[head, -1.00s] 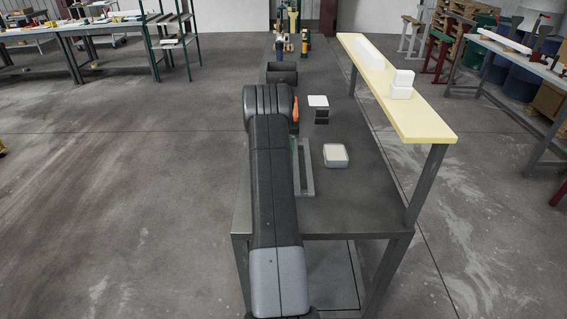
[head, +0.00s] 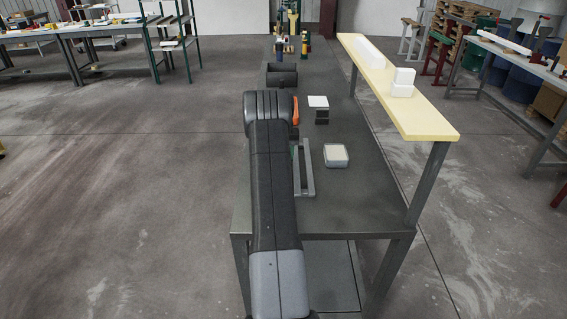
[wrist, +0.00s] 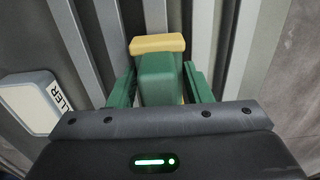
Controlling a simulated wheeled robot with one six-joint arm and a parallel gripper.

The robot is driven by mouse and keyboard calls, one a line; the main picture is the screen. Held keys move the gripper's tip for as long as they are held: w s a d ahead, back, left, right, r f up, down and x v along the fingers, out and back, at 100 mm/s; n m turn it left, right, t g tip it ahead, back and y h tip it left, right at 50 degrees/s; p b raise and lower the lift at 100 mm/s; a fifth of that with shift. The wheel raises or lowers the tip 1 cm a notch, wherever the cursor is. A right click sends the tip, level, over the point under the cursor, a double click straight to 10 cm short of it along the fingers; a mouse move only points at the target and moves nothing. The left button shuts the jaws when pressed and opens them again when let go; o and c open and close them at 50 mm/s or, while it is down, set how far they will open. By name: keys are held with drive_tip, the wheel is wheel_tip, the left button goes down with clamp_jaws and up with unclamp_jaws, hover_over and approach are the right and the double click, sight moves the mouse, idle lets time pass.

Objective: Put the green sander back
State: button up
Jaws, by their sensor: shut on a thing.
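The green sander (wrist: 160,75), with a yellow pad at its far end, shows in the wrist view. My gripper (wrist: 159,88) is shut on it, one green finger on each side. Grey metal rails (wrist: 105,40) lie behind and below the sander; I cannot tell whether it touches them. In the head view my arm covers the gripper and most of the sander. A grey metal frame (head: 308,178) lies on the bench (head: 345,210) just right of my arm.
A pale-topped box (head: 337,156) stands right of the frame; lettering shows on it in the wrist view (wrist: 32,100). A white block (head: 318,101), an orange thing (head: 296,112) and a black bin (head: 282,76) are farther back. A yellow shelf (head: 410,105) runs along the right.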

drive_tip(key=shift+f, duration=0.35)
drive_tip(key=o, duration=1.5)
drive_tip(key=shift+r, duration=0.1)
wheel_tip(320, 180, up, 14)
drive_tip(key=shift+f+b, duration=0.15)
drive_tip(key=shift+b, duration=1.05)
wheel_tip(320, 180, down, 14)
drive_tip(key=shift+r+p, duration=0.15)
drive_tip(key=shift+p, duration=0.9)
drive_tip(key=shift+r, duration=0.15)
